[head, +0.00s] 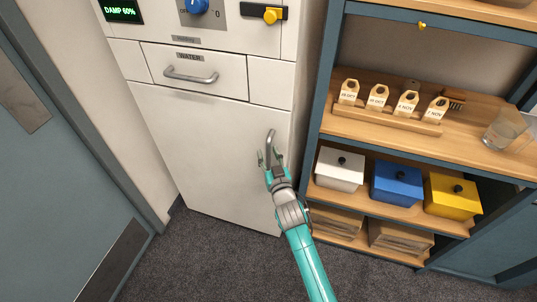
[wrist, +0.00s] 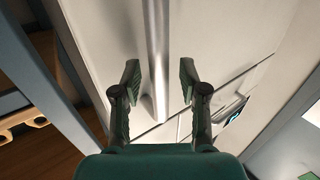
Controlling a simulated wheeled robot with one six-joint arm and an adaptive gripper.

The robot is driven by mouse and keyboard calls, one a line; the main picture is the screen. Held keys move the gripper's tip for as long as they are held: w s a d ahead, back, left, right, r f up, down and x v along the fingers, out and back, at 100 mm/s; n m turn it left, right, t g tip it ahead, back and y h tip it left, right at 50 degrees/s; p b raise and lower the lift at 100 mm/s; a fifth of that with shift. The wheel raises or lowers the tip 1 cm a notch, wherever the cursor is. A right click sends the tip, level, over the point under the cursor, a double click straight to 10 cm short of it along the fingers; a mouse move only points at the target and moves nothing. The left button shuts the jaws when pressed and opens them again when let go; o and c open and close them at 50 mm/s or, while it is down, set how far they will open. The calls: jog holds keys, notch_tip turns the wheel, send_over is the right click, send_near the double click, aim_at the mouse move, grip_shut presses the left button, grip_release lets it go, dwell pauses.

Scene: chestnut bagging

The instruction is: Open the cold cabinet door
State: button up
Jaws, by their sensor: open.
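The cold cabinet door (head: 205,150) is the large white lower panel in the head view, and it looks closed. Its vertical grey bar handle (head: 270,146) is near the door's right edge. The handle also shows in the wrist view (wrist: 156,50), running down between the finger lines. My gripper (head: 268,160) is open at the lower part of the handle. In the wrist view my gripper (wrist: 159,82) has one finger on each side of the bar, with gaps. I cannot tell how deep the bar sits between the fingertips.
Above the door is a drawer labelled WATER (head: 195,72) with its own handle. A shelf unit (head: 318,105) stands close on the right, holding tags, a glass and white, blue and yellow boxes. A blue-grey door (head: 60,170) is on the left. Carpet (head: 200,262) in front is clear.

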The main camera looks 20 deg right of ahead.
jog(key=shift+w, duration=0.25)
grip_shut()
